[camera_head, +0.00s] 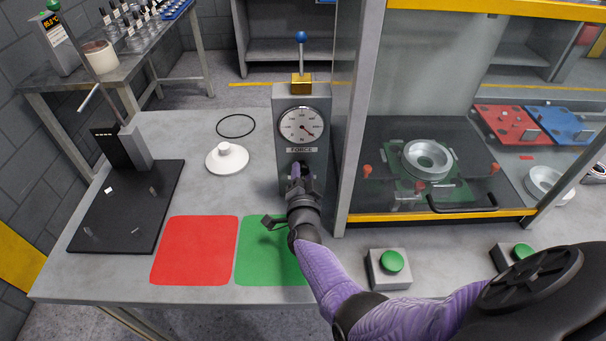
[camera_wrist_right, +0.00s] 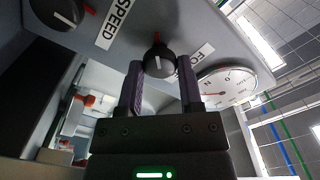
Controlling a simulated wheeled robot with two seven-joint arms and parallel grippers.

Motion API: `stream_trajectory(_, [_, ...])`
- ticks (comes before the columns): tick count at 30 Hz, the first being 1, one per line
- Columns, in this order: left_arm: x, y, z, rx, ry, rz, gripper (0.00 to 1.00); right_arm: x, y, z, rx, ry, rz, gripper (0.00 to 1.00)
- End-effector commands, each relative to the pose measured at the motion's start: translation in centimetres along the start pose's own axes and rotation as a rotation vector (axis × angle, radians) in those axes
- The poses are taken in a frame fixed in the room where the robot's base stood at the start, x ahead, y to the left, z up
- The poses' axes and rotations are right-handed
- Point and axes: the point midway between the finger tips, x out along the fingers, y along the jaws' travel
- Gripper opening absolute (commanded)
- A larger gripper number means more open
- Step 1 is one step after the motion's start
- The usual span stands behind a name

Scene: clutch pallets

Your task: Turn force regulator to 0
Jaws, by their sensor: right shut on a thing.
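The force regulator is a grey box (camera_head: 287,97) with a round white gauge (camera_head: 302,126) above a "FORCE" label. The gauge's red needle points to the lower right in the head view. The gauge also shows at the right of the wrist view (camera_wrist_right: 228,87). The black force knob (camera_wrist_right: 159,62) sits between the fingers of my right gripper (camera_wrist_right: 159,85), which is shut on it. A red mark shows at the knob's top edge. In the head view my right gripper (camera_head: 299,174) covers the knob. My left gripper is not in view.
A second black knob (camera_wrist_right: 55,14) labelled "SPEED" is at the wrist view's upper left. A glass-fronted machine (camera_head: 440,105) stands right of the regulator. A white lidded disc (camera_head: 226,160), red pad (camera_head: 195,250), green pad (camera_head: 258,262) and green button (camera_head: 392,261) are on the table.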

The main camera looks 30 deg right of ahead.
Motion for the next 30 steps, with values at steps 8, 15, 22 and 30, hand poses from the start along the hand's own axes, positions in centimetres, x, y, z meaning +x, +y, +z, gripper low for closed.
stream_trajectory(8, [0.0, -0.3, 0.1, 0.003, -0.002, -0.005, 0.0, -0.1, 0.1, 0.1, 0.0, -0.003, 0.001, 0.8])
stream_trajectory(15, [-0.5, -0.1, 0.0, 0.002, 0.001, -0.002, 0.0, -0.5, -0.1, -0.1, 0.0, -0.003, 0.001, 0.8])
stream_trajectory(22, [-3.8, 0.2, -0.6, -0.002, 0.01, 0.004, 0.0, -6.1, -0.4, -0.3, -0.001, -0.005, 0.002, 0.8])
stream_trajectory(30, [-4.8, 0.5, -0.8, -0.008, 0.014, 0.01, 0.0, -9.9, 0.0, 0.0, -0.001, -0.003, 0.001, 0.8])
